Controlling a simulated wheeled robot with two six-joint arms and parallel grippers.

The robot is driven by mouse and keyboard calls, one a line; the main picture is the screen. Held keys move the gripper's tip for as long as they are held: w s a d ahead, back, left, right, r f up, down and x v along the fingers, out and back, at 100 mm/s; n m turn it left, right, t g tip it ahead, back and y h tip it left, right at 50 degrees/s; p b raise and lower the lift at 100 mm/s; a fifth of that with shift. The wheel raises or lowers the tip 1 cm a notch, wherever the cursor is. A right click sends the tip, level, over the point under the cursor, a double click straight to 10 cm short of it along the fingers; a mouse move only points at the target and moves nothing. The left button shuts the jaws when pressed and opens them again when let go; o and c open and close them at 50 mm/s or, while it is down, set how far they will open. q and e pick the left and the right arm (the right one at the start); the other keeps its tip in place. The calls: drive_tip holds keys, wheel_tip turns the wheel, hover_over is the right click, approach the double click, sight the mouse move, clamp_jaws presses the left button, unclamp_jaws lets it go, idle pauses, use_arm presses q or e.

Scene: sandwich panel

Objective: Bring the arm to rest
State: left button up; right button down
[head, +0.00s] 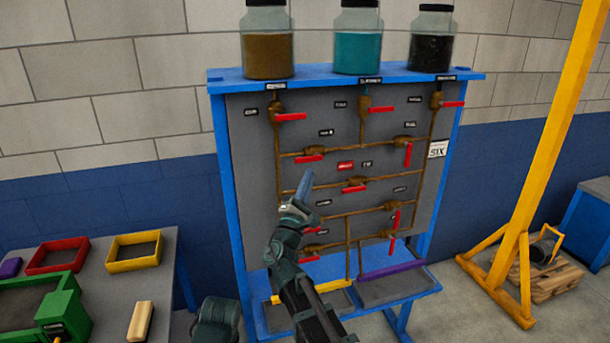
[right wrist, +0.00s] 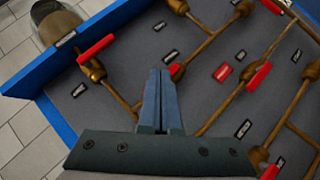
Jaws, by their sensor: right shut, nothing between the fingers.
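My right gripper (head: 305,186) is in front of the left-middle part of the pipe panel (head: 237,178) in the head view. In the right wrist view its two blue-grey fingers (right wrist: 162,100) are together with nothing between them. They point at the panel near a red valve handle (right wrist: 176,71); I cannot tell whether they touch it. My right arm (head: 300,290) reaches up from the bottom of the head view and hides part of the lower pipes. The left gripper does not show in the head view.
Brown pipes with several red-handled valves cover the panel. Three jars (head: 266,45) stand on its blue top shelf (head: 310,74). A table (head: 165,283) with coloured frames is at the left. A yellow post (head: 545,140) stands at the right.

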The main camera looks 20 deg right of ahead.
drive_tip(key=s+d+f+m+g+y, duration=0.1)
drive_tip(key=s+f+m+g, duration=0.5)
drive_tip(key=f, duration=0.4)
drive_tip(key=s+d+f+m+g+y, duration=0.1)
drive_tip(key=s+f+m+g, duration=0.55)
drive_tip(key=f, duration=0.35)
drive_tip(key=s+a+f+g+y, duration=0.3)
drive_tip(key=s+a+f+y, duration=0.2)
drive_tip(key=s+a, duration=0.3)
drive_tip(key=s+a+f+m+g+y, duration=0.1)
drive_tip(key=s+a+f+g+y, duration=0.3)
drive_tip(key=s+a+f, duration=0.3)
drive_tip(key=shift+s+a+f+y, duration=0.3)
drive_tip(key=shift+s+a+y, duration=0.35)
drive_tip(key=shift+a, duration=0.55)
